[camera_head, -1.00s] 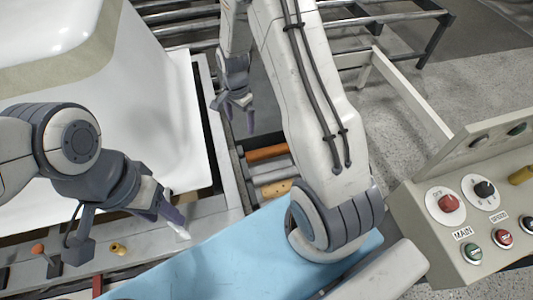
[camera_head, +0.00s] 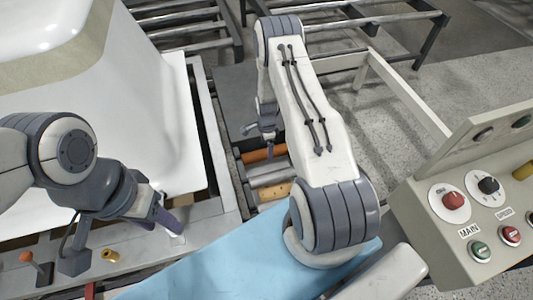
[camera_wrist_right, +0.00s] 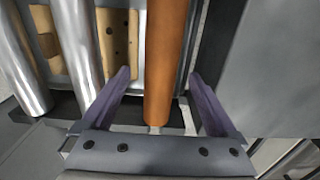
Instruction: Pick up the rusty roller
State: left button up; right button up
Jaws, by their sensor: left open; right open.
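The rusty roller (camera_head: 262,154) is an orange-brown cylinder in the roller conveyor frame, partly behind my right arm in the head view. In the right wrist view the roller (camera_wrist_right: 168,55) runs lengthwise between the two purple fingers, with a gap on each side. My right gripper (camera_wrist_right: 160,76) is open around the roller's line and not closed on it; I cannot tell its exact height above it. In the head view the right gripper (camera_head: 268,138) is partly hidden by its arm. My left gripper (camera_head: 165,222) is open and empty over the grey ledge at the left.
Metal rollers (camera_wrist_right: 75,45) and a wooden piece with holes (camera_wrist_right: 120,45) lie beside the rusty roller. A white tub shell (camera_head: 140,110) stands at the left, a light-blue panel (camera_head: 225,255) in front. A control box (camera_head: 440,235) with buttons is at the right.

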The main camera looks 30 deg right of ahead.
jog(key=shift+f, duration=1.45)
grip_shut()
jog(key=shift+w, duration=0.1)
jog(key=shift+r, duration=0.15)
